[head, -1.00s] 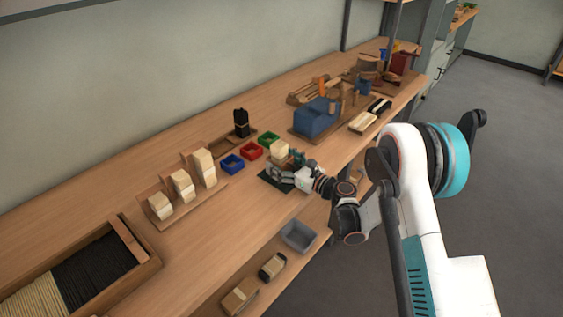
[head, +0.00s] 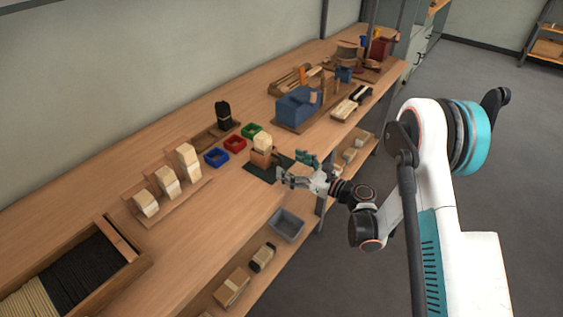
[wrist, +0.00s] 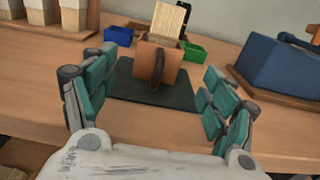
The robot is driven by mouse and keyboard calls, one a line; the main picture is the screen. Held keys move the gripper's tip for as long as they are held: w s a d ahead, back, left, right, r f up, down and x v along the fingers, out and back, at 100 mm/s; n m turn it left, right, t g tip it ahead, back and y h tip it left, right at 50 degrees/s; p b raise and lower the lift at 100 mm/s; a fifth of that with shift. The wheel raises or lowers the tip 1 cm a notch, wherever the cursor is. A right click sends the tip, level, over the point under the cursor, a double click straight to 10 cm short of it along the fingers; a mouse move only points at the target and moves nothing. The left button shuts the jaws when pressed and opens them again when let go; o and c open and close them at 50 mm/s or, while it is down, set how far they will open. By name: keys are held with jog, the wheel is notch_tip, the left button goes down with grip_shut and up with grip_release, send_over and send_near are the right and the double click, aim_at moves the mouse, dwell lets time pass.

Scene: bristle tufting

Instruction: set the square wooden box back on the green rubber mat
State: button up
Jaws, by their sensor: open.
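The square wooden box (head: 261,159) stands on the green rubber mat (head: 254,174), with a pale bristle block sticking up out of it. In the wrist view the box (wrist: 145,62) looks reddish brown, with a dark upright strip or handle on its near face. It rests toward the back part of the dark green mat (wrist: 125,95), whose near part is bare. My gripper (head: 293,168) is open and empty at the near side of the mat. In the wrist view its teal fingers are spread left and right of the box, apart from it.
Blue (head: 216,157), red (head: 235,144) and green (head: 252,131) bins stand behind the box. Stepped holders with pale blocks (head: 167,180) are to the left, a blue machine (head: 297,106) to the right. A grey bin (head: 286,224) is on the lower shelf.

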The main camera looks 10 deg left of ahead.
jog(key=shift+s+d, duration=0.15)
jog(key=shift+d, duration=0.3)
jog(key=r, duration=0.1)
jog(key=d+r+n+h, duration=0.1)
jog(key=r, duration=0.1)
jog(key=r+n, duration=0.1)
jog(key=shift+w+d+r+h, duration=0.3)
jog(key=shift+d+r, duration=0.05)
jog(key=shift+d, duration=0.05)
jog(key=s+d+r+n+h, duration=0.65)
jog(key=d+r+n, duration=0.25)
jog(key=d+r, duration=0.25)
jog(key=s+d+r+n+h, duration=0.1)
jog(key=s+d+n+h, duration=0.3)
jog(key=s+d, duration=0.6)
jog(key=s+d+r+n+h, duration=0.1)
jog(key=s+d+n+h, duration=0.3)
jog(key=s+d+n, duration=0.3)
jog(key=s+d, duration=0.3)
jog(key=s, duration=0.4)
jog(key=shift+s+r, duration=0.15)
jog(key=shift+r, duration=0.2)
jog(key=shift+h, duration=0.25)
